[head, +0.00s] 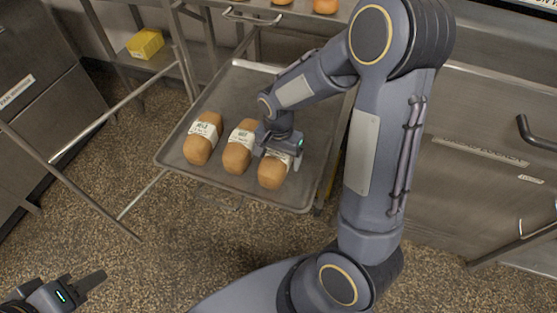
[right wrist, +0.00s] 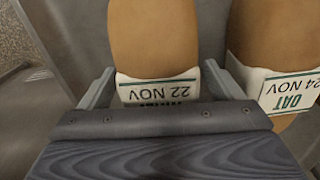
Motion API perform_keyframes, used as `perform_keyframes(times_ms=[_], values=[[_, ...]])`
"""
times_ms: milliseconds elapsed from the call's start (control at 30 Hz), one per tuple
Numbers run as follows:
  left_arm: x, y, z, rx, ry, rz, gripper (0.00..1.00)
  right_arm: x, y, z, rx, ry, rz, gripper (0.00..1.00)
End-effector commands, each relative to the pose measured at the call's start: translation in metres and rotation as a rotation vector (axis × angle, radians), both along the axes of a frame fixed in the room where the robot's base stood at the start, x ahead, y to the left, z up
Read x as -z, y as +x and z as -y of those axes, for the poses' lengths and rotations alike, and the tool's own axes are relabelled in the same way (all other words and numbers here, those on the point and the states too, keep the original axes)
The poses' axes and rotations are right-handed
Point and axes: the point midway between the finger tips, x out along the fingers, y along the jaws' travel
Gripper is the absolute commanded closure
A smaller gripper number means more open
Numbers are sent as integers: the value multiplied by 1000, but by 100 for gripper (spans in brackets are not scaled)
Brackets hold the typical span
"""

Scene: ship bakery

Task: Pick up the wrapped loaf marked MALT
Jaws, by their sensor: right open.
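Three brown wrapped loaves with white paper bands lie side by side on a grey tray (head: 228,190). The right-hand loaf (head: 272,174) is under my right gripper (head: 279,158). In the right wrist view this loaf (right wrist: 154,40) lies between the two open fingers; its band reads "22 NOV" upside down, and the word beside it is mostly hidden by the gripper body, possibly MALT. The middle loaf (head: 237,157) shows as OAT, 24 NOV, in the right wrist view (right wrist: 285,35). The left loaf's word (head: 198,150) is too small to read. My left gripper (head: 85,285) is empty at the bottom left.
The tray sits on a metal rack; its raised rim surrounds the loaves. A shelf behind holds more buns (head: 325,5). A yellow box (head: 145,43) rests on a lower shelf. Steel cabinets (head: 490,160) stand at the right.

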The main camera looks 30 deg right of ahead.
Motion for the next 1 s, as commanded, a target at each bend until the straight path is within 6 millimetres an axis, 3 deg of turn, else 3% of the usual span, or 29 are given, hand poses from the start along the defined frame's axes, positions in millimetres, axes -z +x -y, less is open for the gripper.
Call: perform_keyframes(times_ms=[100,333,733,1000], values=[[3,0,0,0,0,0,64,10,0,0,-1,1,1,14],[2,0,0,0,0,0,64,10,0,0,-1,1,2,14],[2,0,0,0,0,0,64,10,0,0,-1,1,2,66],[2,0,0,0,0,0,64,8,0,0,-1,1,3,68]])
